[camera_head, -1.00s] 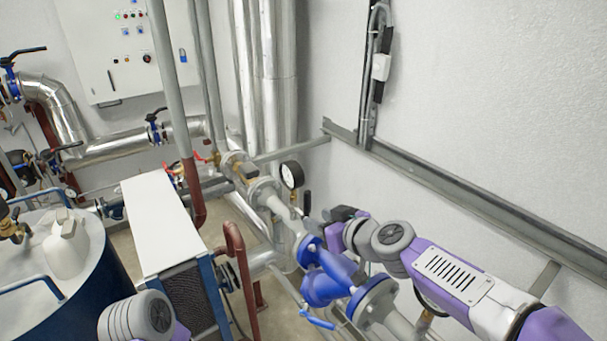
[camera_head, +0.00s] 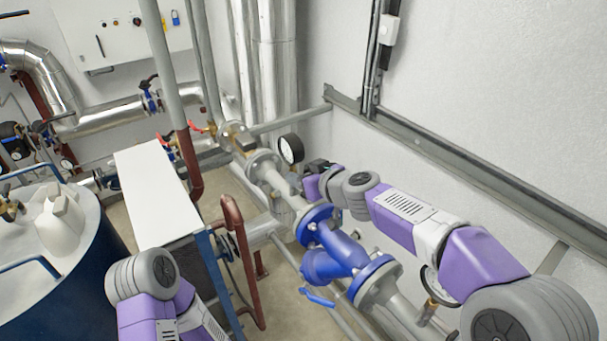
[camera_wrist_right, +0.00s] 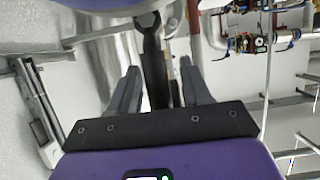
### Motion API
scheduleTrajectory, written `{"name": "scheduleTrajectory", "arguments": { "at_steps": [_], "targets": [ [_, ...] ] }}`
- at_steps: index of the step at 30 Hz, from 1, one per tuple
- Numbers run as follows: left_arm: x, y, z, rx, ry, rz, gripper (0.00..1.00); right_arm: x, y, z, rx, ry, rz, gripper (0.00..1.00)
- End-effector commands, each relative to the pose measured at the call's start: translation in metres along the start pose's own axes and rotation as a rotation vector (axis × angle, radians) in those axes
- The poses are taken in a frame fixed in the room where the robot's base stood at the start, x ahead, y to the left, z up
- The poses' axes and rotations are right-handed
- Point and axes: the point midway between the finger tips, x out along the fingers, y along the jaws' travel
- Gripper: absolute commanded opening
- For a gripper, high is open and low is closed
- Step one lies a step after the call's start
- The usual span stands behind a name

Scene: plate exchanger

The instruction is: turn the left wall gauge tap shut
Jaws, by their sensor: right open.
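The left wall gauge (camera_head: 290,149) has a white dial and black rim and stands on the grey pipe in the head view. My right gripper (camera_head: 312,167) is just right of the gauge and partly hidden by its own wrist. In the right wrist view, my right gripper (camera_wrist_right: 159,68) is open, with its two dark fingers spread. A black tap lever (camera_wrist_right: 153,50) shows between the fingers, apparently without either finger closed on it. The tap body is mostly hidden in both views. My left arm shows at the lower left of the head view, but its gripper is out of view.
A blue flanged valve (camera_head: 340,250) is on the pipe below my right forearm. A second gauge (camera_head: 431,285) is partly hidden behind that arm. A grey wall rail (camera_head: 450,165) runs along the right. A white-topped unit (camera_head: 150,190) and a blue drum (camera_head: 70,270) stand left.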

Motion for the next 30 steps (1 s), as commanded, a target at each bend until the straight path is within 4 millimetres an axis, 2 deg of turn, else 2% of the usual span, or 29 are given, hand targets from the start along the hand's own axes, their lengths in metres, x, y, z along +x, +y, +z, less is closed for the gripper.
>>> {"name": "scheduleTrajectory", "arguments": {
  "at_steps": [5,14,30],
  "targets": [
    [0.0000,0.0000,0.0001,0.000,0.000,0.000,0.43,0.0000,0.0001,0.0002,0.000,0.000,0.000,0.46],
    [0.0000,0.0000,0.0001,0.000,0.000,0.000,0.43,-0.0002,0.0002,0.0004,0.001,-0.001,0.000,0.00],
    [0.0028,-0.0010,0.0000,0.000,0.000,0.000,0.43,0.0000,-0.0046,0.0012,-0.064,-0.001,0.025,0.00]
  ]
}}
